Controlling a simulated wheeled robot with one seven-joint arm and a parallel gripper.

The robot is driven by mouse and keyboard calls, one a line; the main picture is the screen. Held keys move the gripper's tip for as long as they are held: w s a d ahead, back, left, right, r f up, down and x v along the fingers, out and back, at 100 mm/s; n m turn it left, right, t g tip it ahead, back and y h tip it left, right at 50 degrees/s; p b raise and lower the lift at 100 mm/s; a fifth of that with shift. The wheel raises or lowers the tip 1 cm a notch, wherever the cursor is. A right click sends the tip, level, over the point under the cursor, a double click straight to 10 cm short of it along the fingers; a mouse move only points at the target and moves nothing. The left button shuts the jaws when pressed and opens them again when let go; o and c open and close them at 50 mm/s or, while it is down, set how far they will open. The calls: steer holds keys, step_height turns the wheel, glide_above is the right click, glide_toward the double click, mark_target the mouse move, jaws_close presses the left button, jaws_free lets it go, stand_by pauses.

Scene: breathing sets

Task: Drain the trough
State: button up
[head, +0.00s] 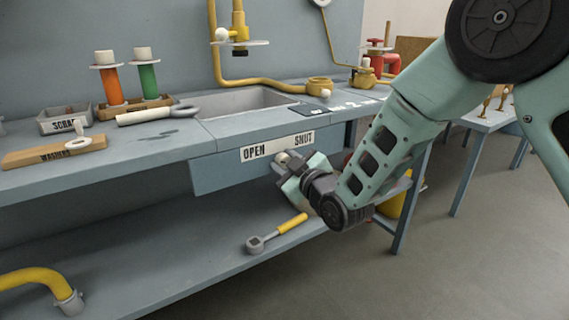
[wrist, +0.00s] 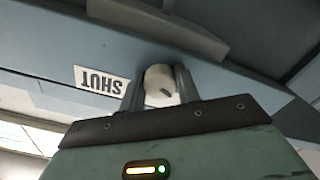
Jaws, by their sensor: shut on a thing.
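The trough (head: 243,101) is a grey basin sunk into the blue-grey bench, with a blue front panel below it. A white label (head: 278,146) on the panel reads OPEN at left and SHUT at right. My gripper (head: 290,164) is at the panel just under this label. In the wrist view my gripper (wrist: 160,90) has its two fingers on either side of a pale round knob (wrist: 161,86) and is shut on it. I cannot tell the trough's water level.
A yellow-handled wrench (head: 278,232) lies on the lower shelf (head: 170,260), below my gripper. A yellow pipe (head: 215,45) with a valve hangs over the trough. Floor is open at right.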

steer(key=o, duration=1)
steer(key=shift+p+v, duration=2.25)
steer(key=shift+v, duration=6.45)
